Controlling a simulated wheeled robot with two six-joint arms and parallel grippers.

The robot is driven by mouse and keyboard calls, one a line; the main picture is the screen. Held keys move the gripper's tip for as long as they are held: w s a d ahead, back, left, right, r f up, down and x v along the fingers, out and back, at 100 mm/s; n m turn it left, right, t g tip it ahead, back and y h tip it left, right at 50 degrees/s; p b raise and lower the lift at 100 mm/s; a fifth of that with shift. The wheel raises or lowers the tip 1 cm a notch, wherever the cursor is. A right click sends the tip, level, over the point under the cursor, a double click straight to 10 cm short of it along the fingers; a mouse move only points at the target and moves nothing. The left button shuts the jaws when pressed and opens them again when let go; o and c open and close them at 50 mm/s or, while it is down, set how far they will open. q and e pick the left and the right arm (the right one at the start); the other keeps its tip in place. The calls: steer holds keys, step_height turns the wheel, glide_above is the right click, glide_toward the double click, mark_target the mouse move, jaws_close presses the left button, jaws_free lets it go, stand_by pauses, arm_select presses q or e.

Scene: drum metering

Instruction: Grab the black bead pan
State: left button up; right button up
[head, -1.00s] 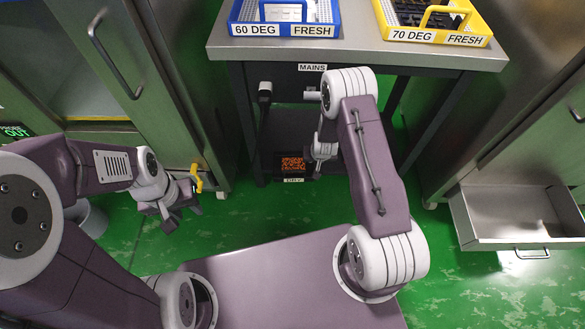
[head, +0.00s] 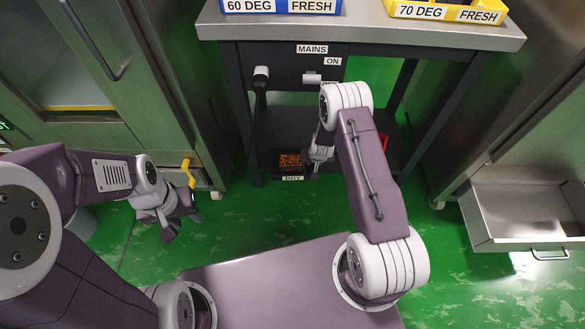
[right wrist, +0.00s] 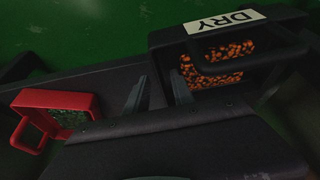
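The black bead pan (head: 292,178) sits on the low shelf under the bench, holding orange beads and labelled DRY. In the head view the right gripper (head: 318,160) is small and partly hidden by my arm, close to the pan's right side. My left gripper (head: 183,222) hangs open and empty over the floor at the left.
A red pan (right wrist: 54,99) with green beads lies on the same shelf, at the left of the right wrist view. The bench (head: 380,32) above carries a blue tray (head: 281,7) and a yellow tray (head: 447,12). An open metal drawer (head: 520,205) juts out at the right.

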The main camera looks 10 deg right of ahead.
jaws_close()
steer(key=shift+r, duration=0.1)
stand_by(1.2)
